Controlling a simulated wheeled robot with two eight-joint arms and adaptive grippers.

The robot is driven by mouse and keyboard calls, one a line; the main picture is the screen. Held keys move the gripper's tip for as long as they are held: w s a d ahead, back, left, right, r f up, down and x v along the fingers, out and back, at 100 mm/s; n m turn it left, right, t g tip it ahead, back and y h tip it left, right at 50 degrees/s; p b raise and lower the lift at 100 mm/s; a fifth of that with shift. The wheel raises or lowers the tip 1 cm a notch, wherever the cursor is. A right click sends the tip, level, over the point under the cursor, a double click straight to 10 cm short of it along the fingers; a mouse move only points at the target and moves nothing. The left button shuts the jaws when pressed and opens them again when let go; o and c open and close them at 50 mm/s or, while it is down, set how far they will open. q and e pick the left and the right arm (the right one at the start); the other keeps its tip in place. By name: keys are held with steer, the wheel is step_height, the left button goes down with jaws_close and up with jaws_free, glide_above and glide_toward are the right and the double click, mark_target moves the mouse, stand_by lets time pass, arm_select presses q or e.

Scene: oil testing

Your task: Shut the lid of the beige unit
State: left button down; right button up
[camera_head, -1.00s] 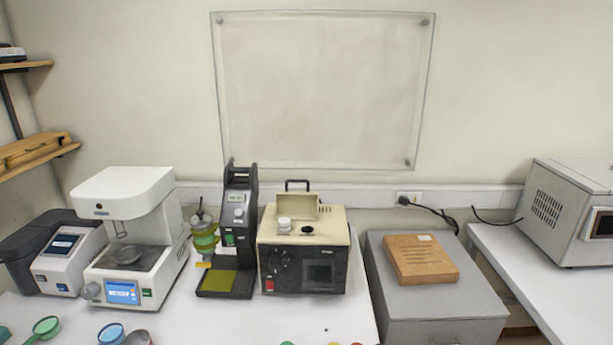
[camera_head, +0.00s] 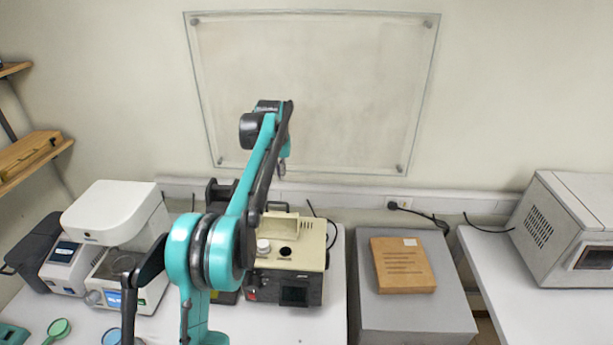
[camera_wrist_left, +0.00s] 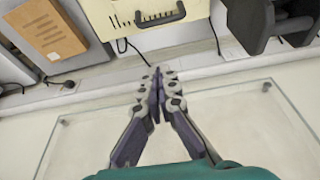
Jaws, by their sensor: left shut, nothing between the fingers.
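The beige unit (camera_head: 312,256) stands on the white bench, with a dark front panel. Its lid (camera_head: 279,224) is raised at the back of the top, partly hidden by my left arm. A white round cap and a dark round opening show on the top. In the left wrist view a beige panel with vents and a black handle (camera_wrist_left: 160,18) is at the top. My left gripper (camera_head: 282,170) is above and behind the unit, before the wall. In the wrist view its fingers (camera_wrist_left: 158,74) are shut, empty and apart from the handle. My right gripper is not in view.
A white instrument (camera_head: 105,215) stands left of the unit. A dark stand is largely hidden behind my arm. A brown box (camera_head: 403,265) lies on a grey cabinet (camera_head: 440,310) to the right. A clear wall panel (camera_head: 350,90) hangs behind. Cables run along the wall.

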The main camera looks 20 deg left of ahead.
arm_select(q)
steer(key=w+d+x, duration=0.1)
steer(key=x, duration=0.9)
steer(key=s+p, duration=0.1)
steer(key=s, duration=0.3)
steer(key=shift+a+r+p, duration=0.1)
steer(key=shift+p, duration=0.2)
steer(key=shift+s, duration=0.25)
